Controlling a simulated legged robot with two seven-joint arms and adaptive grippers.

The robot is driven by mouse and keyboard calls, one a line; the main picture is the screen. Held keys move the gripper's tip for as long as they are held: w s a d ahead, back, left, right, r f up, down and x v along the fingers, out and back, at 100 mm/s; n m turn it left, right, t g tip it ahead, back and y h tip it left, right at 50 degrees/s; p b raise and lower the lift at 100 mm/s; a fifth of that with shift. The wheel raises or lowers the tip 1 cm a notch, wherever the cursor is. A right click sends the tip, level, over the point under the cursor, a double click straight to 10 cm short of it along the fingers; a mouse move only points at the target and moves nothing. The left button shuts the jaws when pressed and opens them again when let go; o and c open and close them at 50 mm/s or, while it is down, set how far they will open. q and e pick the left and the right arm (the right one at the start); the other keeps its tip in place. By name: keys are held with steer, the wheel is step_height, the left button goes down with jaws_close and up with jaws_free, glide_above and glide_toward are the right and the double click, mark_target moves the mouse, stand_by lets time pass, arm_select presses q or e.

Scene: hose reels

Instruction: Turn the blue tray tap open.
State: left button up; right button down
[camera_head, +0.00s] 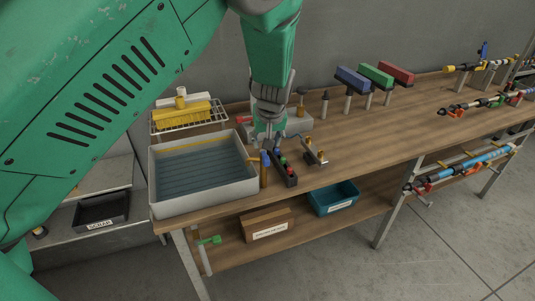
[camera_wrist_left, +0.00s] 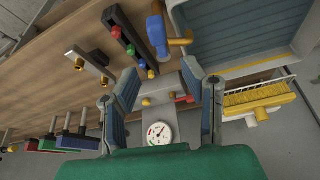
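The tray tap, brass with a blue handle (camera_head: 265,160), stands at the right front corner of the grey water tray (camera_head: 205,205). In the left wrist view, the tap's blue handle (camera_wrist_left: 181,42) lies just beyond my fingertips, apart from them. My left gripper (camera_head: 268,136) points down, above and behind the tap in the head view. In the left wrist view its two fingers (camera_wrist_left: 163,72) are spread wide, with nothing held between them. The handle's exact angle is hard to tell. My right gripper is in neither view.
A dark block with coloured knobs (camera_head: 284,168) stands right beside the tap, with a brass fitting (camera_head: 315,153) farther right. A grey box with a round gauge (camera_wrist_left: 158,132) sits behind. A yellow item on a rack (camera_head: 182,112) is behind the tray. The bench's right middle is clear.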

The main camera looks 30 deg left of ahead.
mark_target(267, 157)
arm_select(q)
steer(key=shift+r, duration=1.75)
